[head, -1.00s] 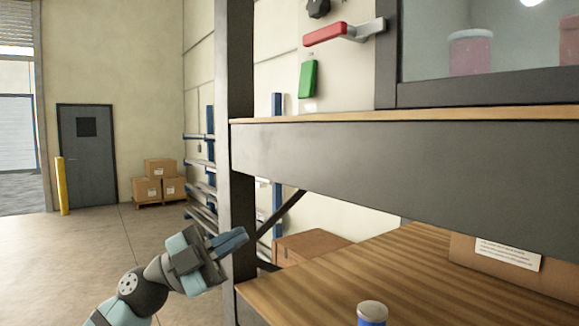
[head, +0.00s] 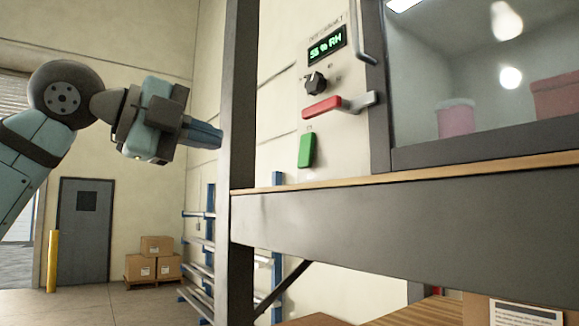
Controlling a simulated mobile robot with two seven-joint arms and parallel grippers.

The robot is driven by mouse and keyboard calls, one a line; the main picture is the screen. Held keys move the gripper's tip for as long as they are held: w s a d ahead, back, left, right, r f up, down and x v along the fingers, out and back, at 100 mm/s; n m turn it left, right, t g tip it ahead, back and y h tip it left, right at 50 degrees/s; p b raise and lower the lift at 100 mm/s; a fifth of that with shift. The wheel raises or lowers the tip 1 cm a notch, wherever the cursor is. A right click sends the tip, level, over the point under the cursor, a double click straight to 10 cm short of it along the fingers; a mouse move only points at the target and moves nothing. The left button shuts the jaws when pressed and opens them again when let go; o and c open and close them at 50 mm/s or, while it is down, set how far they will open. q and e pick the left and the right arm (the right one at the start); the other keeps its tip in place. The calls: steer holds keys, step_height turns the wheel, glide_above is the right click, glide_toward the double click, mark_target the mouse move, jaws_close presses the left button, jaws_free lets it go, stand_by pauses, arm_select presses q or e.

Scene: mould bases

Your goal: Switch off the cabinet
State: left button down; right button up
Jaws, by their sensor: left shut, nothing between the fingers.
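The cabinet (head: 377,150) stands on the upper shelf at the right, with a glass front. Its pale control panel carries a lit display (head: 327,46) with green characters, a black knob (head: 315,83), a red lever handle (head: 323,107) on a grey arm, and a green rocker or button (head: 306,150). My left gripper (head: 219,136) is shut and empty, raised left of the dark rack post, at about the height of the green button. It is apart from the panel, with the post between them in the picture. My right gripper does not show.
The dark upright post (head: 240,120) and the shelf's front beam (head: 400,225) border the cabinet. Pink containers (head: 456,117) sit behind the glass. Cardboard boxes (head: 155,258) on a pallet, a grey door (head: 84,225) and a yellow post (head: 52,262) stand far back left.

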mark_target(302, 167)
arm_select(q)
steer(key=shift+w+d, duration=0.1)
steer(key=p+x, duration=0.4)
steer(key=x, duration=0.8)
steer(key=shift+w+d, duration=0.1)
steer(key=shift+d, duration=0.15)
steer(key=shift+w+d+f, duration=0.15)
steer(key=shift+w+d, duration=0.2)
steer(key=shift+d, duration=0.05)
steer(key=shift+d+f, duration=0.1)
